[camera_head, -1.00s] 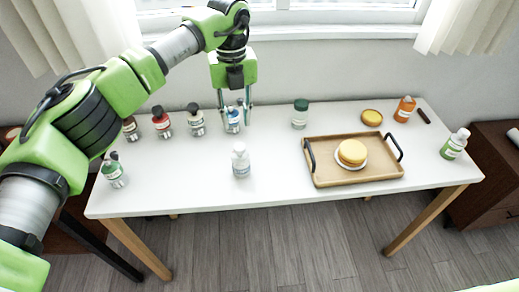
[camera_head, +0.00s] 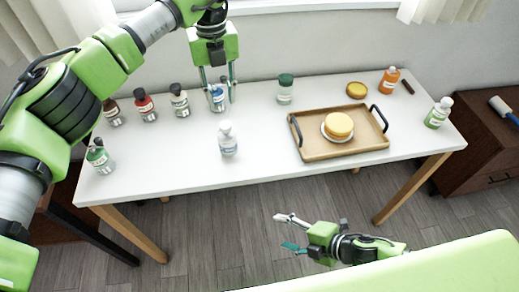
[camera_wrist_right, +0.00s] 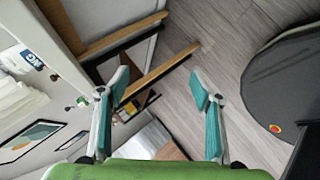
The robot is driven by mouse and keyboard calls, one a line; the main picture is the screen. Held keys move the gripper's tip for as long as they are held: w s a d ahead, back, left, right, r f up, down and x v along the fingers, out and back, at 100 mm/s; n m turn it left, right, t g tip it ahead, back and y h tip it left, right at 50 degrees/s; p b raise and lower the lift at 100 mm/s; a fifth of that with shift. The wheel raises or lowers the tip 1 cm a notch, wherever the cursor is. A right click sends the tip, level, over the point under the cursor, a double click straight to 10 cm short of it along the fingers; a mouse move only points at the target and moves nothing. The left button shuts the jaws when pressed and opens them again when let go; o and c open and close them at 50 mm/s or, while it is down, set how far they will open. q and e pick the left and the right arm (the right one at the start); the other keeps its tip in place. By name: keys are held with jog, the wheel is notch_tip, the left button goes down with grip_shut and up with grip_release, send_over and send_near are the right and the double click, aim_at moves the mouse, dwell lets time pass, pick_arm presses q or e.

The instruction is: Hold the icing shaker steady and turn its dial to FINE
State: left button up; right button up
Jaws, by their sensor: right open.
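Several small bottles stand on the white table, and their dial marks are too small to read, so I cannot tell surely which is the icing shaker. A blue-labelled bottle (camera_head: 217,98) stands at the back left of the table, upright. My left gripper (camera_head: 220,93) points down over it, fingers apart on either side, with a gap showing at the right finger. A jar with a dark green lid (camera_head: 285,90) stands at the back middle. A white bottle (camera_head: 228,140) stands nearer the front. My right gripper (camera_head: 287,232) is open and empty, in front of and below the table edge; its fingers show in the right wrist view (camera_wrist_right: 160,98).
A wooden tray (camera_head: 300,145) with dark handles holds a yellow round item on a plate (camera_head: 338,127). An orange bottle (camera_head: 389,79) and a green bottle (camera_head: 438,114) stand at the right. The table's front middle is clear.

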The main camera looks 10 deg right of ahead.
jog(key=w+a+r+m+t, duration=0.1)
jog(key=w+r+m, duration=0.2)
jog(key=w+r, duration=0.1)
jog(key=w+a+r+m, duration=0.2)
jog(key=w+r+m, duration=0.1)
jog(key=r, duration=0.2)
jog(key=w+a+r+m+t, duration=0.1)
jog(key=w+r+m, duration=0.2)
jog(key=w+r, duration=0.1)
jog(key=shift+w+a+r+t+y, duration=0.1)
jog(key=shift+w+r+t+y, duration=0.1)
jog(key=shift+r, duration=0.2)
jog(key=shift+w+a+r+t+y, duration=0.1)
jog(key=shift+w+r, duration=0.05)
jog(key=shift+r, duration=0.25)
jog(key=m, duration=0.5)
send_near(227, 139)
jog(key=d+f, duration=0.1)
jog(key=s+d+f, duration=0.1)
jog(key=shift+s+d+f+t, duration=0.15)
jog(key=shift+d+f+t, duration=0.05)
jog(key=shift+f+t, duration=0.2)
jog(key=shift+m, duration=0.5)
jog(key=x, duration=0.9)
jog(key=r+x, duration=0.1)
jog(key=x, duration=0.3)
jog(key=shift+w+a+f, duration=0.1)
jog(key=shift+w+a, duration=0.25)
jog(key=shift+w, duration=0.15)
jog(key=c, duration=1.3)
